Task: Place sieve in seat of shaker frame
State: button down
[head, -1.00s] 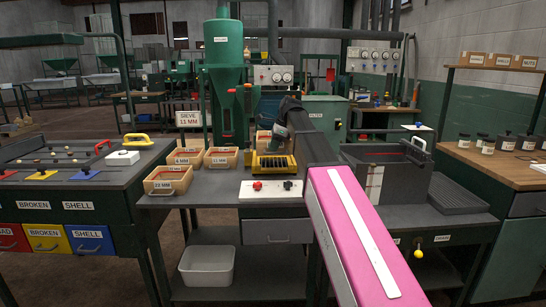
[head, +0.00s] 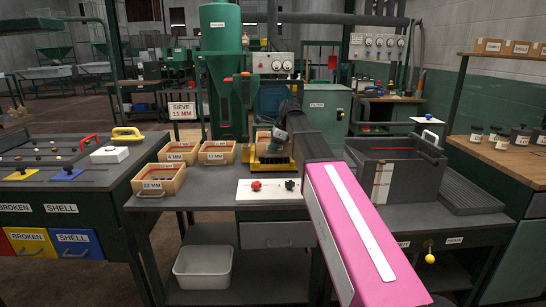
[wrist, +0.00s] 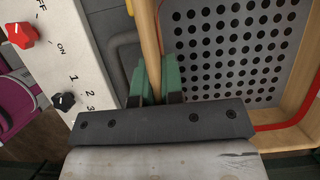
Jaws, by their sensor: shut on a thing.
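My gripper (wrist: 156,84) has green fingers shut on the wooden rim of a sieve (wrist: 149,38) in the wrist view. The sieve has a grey plate with many round holes, and a red line runs along its far right side. In the head view my gripper (head: 280,138) is over the yellow shaker frame (head: 268,165), and the held sieve (head: 263,136) is mostly hidden behind it. The sieve is at or just above the frame; I cannot tell whether it rests in the seat. A sign (head: 182,109) reads "SIEVE 11 MM".
Several other wooden sieves, such as the one marked 22 MM (head: 159,181), stand left of the shaker. A white control panel (head: 270,190) with red and black knobs is in front. A dark grey bin (head: 390,165) stands to the right, and a white tub (head: 204,265) below.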

jog(key=shift+f, duration=1.7)
jog(key=c, duration=1.2)
grip_release()
jog(key=shift+f, duration=0.1)
jog(key=shift+c, duration=0.2)
jog(key=v, duration=1.2)
